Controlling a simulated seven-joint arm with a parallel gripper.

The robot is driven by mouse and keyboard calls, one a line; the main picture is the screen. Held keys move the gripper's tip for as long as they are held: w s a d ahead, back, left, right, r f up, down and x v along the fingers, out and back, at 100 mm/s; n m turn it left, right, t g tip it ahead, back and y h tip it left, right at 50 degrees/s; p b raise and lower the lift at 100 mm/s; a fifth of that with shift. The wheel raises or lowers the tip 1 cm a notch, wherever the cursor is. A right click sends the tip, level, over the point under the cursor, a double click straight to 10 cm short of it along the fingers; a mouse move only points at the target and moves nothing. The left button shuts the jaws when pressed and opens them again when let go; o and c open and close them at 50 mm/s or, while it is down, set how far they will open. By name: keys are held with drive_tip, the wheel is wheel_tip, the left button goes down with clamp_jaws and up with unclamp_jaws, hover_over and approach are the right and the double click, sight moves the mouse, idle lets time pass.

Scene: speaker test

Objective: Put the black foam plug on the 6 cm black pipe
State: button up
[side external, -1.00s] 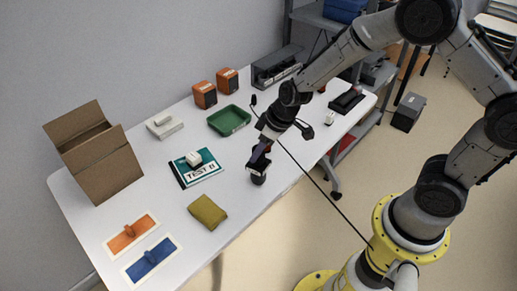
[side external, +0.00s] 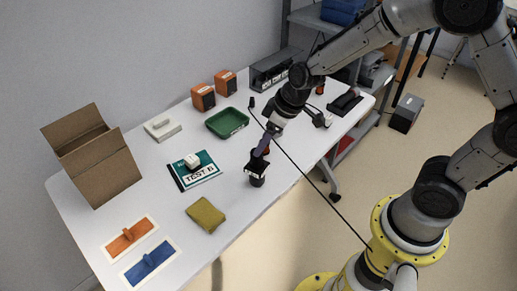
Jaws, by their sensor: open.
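A short black cylinder (side external: 257,181), which looks like the black pipe, stands upright near the front edge of the white table. My gripper (side external: 257,170) points down right over its top, with the jaws open. The fingers and the cylinder are both dark and overlap in this view, so I cannot tell whether they touch. I cannot make out the black foam plug as a separate thing; whether it sits on the pipe or between the fingers is unclear.
A teal TEST B booklet (side external: 207,175) with a white block lies left of my gripper. A mustard cloth (side external: 206,214) lies in front. A green tray (side external: 227,122) and orange speakers (side external: 203,97) stand behind. An open cardboard box (side external: 94,160) is at far left. A thin dark cable crosses beside the arm.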

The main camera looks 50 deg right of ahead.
drive_tip(key=s+d+r+m, duration=0.2)
drive_tip(key=s+d+r, duration=0.1)
drive_tip(key=s+r, duration=1.05)
drive_tip(key=s+d+r+m+t+h, duration=0.1)
drive_tip(key=s+d+r+m, duration=0.1)
drive_tip(key=s, duration=0.7)
drive_tip(key=shift+r+h, duration=0.4)
drive_tip(key=shift+r, duration=0.05)
